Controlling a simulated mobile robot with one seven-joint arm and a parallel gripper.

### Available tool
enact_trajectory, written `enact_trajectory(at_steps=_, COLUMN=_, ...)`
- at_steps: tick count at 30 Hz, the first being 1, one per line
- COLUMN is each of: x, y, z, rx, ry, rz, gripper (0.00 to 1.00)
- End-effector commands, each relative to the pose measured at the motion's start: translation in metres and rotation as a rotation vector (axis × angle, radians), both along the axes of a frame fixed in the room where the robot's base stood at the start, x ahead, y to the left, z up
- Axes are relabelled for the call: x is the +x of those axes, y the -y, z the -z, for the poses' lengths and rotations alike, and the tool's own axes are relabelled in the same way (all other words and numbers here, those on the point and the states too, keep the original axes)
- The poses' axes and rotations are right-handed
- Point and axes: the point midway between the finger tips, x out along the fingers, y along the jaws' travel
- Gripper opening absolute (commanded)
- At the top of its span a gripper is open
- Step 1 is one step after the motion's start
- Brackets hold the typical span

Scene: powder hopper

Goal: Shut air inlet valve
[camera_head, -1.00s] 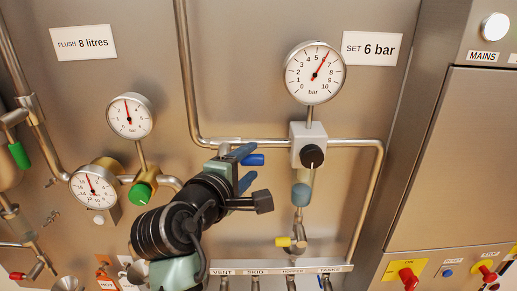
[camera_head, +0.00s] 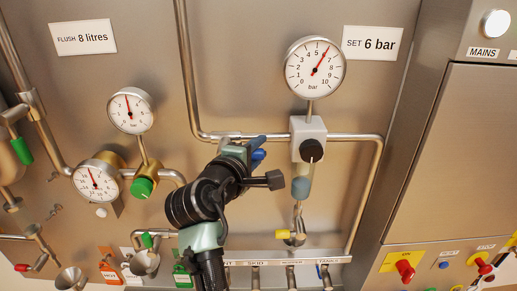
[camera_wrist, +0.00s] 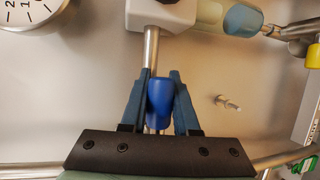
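The air inlet valve's blue handle (camera_head: 258,155) sits at the horizontal steel pipe, left of the regulator. It is mostly hidden by my gripper (camera_head: 257,150) in the head view. In the wrist view the blue handle (camera_wrist: 160,98) lies between the two dark blue fingers of my gripper (camera_wrist: 160,90), roughly in line with the pipe (camera_wrist: 151,48). The valve body behind the handle is hidden.
The regulator (camera_head: 308,127) with its black knob is just right of the handle. Above it is the bar gauge (camera_head: 315,67), reading about 6. A yellow-handled drain valve (camera_head: 290,236) hangs below. Green-knobbed fittings (camera_head: 142,187) stand to the left.

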Motion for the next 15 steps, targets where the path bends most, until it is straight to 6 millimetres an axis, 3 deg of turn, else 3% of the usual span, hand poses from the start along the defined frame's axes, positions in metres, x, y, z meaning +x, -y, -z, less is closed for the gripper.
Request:
enact_trajectory(at_steps=3, x=-0.0002, y=-0.0001, z=0.0005, rx=0.0, ry=-0.001, rz=0.0, gripper=0.0)
enact_trajectory(at_steps=15, x=-0.0003, y=-0.0004, z=0.0009, rx=0.001, ry=-0.002, rz=0.0, gripper=0.0)
